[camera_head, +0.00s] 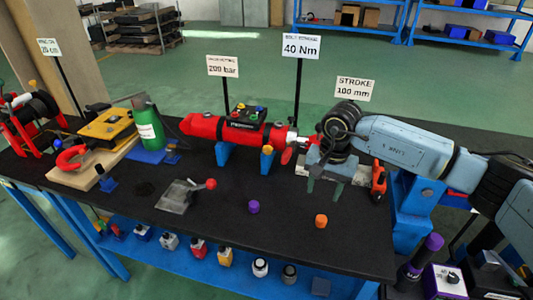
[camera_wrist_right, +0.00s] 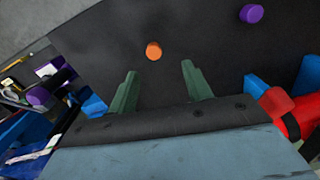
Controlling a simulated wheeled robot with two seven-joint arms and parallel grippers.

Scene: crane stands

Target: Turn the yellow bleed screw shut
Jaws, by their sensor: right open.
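A red cylinder (camera_head: 205,126) lies across blue supports in the middle of the bench. A black block (camera_head: 244,117) on top of it carries several small coloured knobs; a yellow one (camera_head: 254,116) is among them, but it is too small to tell whether it is the bleed screw or how far it is turned. A yellow-orange knob (camera_head: 267,149) also tops a blue post in front of the cylinder. My right gripper (camera_head: 323,187) is open and empty, fingers pointing down over the bench, to the right of the cylinder. Its green fingers (camera_wrist_right: 160,72) show apart in the wrist view. My left gripper is out of view.
A purple cap (camera_head: 254,207) and an orange cap (camera_head: 321,221) stand on the black bench top in front. A grey plate with a red-knobbed lever (camera_head: 187,195) lies left of them. A green bottle (camera_head: 147,124) and yellow unit (camera_head: 106,128) stand farther left. Sign posts rise behind.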

